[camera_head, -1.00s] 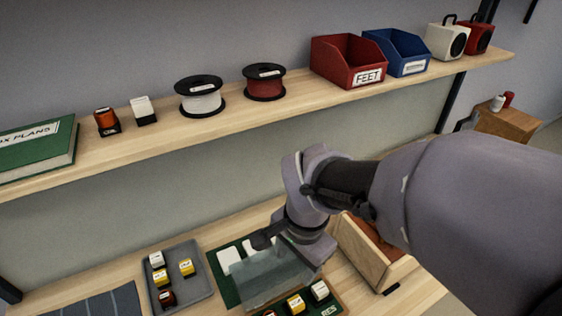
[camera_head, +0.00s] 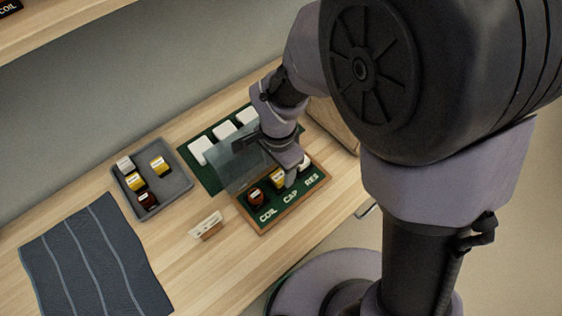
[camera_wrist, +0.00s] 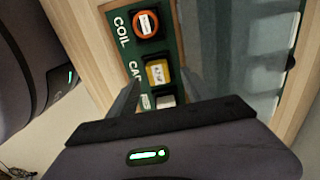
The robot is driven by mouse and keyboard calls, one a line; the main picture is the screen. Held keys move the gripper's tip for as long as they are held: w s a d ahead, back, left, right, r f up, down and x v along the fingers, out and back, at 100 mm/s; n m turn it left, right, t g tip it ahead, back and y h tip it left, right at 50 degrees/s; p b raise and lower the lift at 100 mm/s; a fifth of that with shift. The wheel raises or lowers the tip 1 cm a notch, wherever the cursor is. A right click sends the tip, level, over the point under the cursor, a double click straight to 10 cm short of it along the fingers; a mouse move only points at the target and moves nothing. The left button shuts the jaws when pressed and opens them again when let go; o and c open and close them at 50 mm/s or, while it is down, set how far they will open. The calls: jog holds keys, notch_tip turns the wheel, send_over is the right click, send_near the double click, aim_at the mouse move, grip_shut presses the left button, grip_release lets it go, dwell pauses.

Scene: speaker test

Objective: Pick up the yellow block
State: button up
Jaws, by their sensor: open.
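A yellow block (camera_head: 277,179) with a white label sits in the CAP place of a wood-rimmed green board (camera_head: 262,224). It also shows in the wrist view (camera_wrist: 158,72). My gripper (camera_wrist: 157,92) is open above the board. Its fingers lie to either side of the white block (camera_wrist: 165,101) in the wrist view, with the CAP yellow block just beyond the tips. In the head view my gripper partly hides the board's right end.
An orange-red block (camera_head: 256,196) sits beside the yellow one, at COIL. A clear panel (camera_head: 237,165) stands near my gripper, before several white pieces (camera_head: 224,130) on green. A small sign (camera_head: 206,225) and a dark striped cloth (camera_head: 92,262) lie on the table.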

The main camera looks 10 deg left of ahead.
aim_at(279, 176)
notch_tip(279, 176, down, 4)
jog(key=shift+s+r+b, duration=0.15)
jog(key=shift+b, duration=0.55)
jog(key=shift+r, duration=0.15)
grip_shut()
